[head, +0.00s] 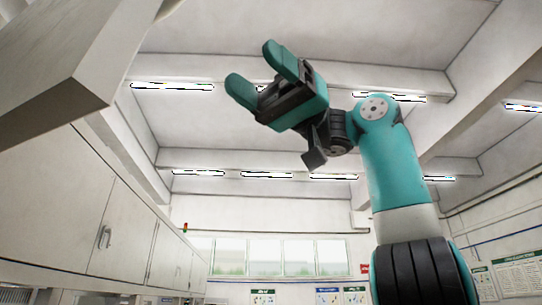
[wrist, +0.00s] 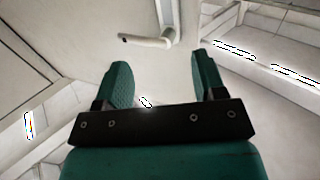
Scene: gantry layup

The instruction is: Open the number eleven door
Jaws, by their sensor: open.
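In the wrist view a pale lever-like handle (wrist: 148,40) with a dark end stands on a light door panel (wrist: 90,25). My gripper (wrist: 158,60) is open, with nothing between its green fingers. The handle lies beyond the fingertips, apart from them in the picture. In the head view my gripper (head: 253,64) is raised high, its fingers pointing up and left towards a large grey panel (head: 45,65) at the upper left. A small pale piece (head: 170,8) shows at the top edge by that panel; I cannot tell if it is the handle. No number eleven is readable.
A row of pale cabinet doors (head: 60,195) runs along the left, one with a grey handle (head: 105,237). Ceiling beams (head: 290,68) and strip lights (head: 172,86) are overhead. Windows (head: 265,257) are on the far wall. The space around my gripper looks clear in the head view.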

